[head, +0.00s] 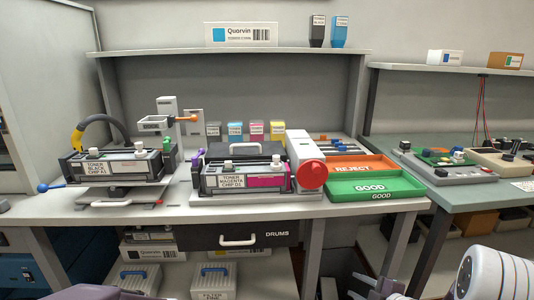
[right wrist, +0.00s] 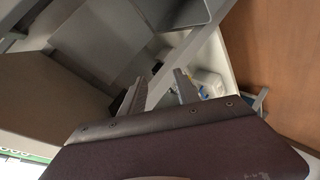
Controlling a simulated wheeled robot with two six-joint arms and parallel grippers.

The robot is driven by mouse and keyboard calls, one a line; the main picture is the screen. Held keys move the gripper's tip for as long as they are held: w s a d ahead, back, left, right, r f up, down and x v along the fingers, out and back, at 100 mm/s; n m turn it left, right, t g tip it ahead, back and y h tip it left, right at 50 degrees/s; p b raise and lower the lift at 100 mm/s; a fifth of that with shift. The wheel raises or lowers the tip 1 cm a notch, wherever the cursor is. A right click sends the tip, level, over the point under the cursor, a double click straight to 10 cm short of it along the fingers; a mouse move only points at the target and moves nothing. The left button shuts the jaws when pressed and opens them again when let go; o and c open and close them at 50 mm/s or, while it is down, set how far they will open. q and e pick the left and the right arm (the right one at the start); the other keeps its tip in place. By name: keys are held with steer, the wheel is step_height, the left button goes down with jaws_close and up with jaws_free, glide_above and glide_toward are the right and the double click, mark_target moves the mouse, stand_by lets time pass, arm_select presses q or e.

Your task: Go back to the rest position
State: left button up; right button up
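My right gripper (head: 374,284) shows at the bottom edge of the head view, low in front of the bench and right of its leg. In the right wrist view its two fingers (right wrist: 157,90) stand apart with nothing between them, so it is open and empty. It touches none of the bench items. A purple-grey part of my own body shows at the bottom left of the head view, but no left fingers are seen. The black toner cartridge (head: 113,168) sits in the left fixture, and the magenta toner cartridge (head: 245,180) sits in the middle fixture.
The orange REJECT tray (head: 372,164) and green GOOD tray (head: 372,187) sit right of the red knob (head: 312,174) and look empty. The DRUMS drawer (head: 268,236) is under the bench top. A second bench (head: 465,205) stands at the right. White boxes (head: 212,280) are on the lower shelf.

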steer(key=s+a+r+n+g+y, duration=0.25)
steer(key=a+n, duration=0.45)
steer(key=a, duration=0.5)
steer(key=s+a+f+n+g+y, duration=0.1)
steer(key=s+a+f+n+g, duration=0.1)
steer(key=s+a+n+g, duration=0.65)
steer(key=s+d+f+n+h, duration=0.3)
steer(key=s+n, duration=0.6)
steer(key=n, duration=1.1)
steer(key=w+d+f+n+h, duration=0.1)
steer(key=d+n+h, duration=0.6)
steer(key=n, duration=1.3)
step_height(320, 180, up, 32)
steer(key=d+y+p, duration=0.2)
steer(key=p, duration=2.9)
steer(key=shift+f+t+p, duration=0.15)
steer(key=shift+t+p, duration=0.25)
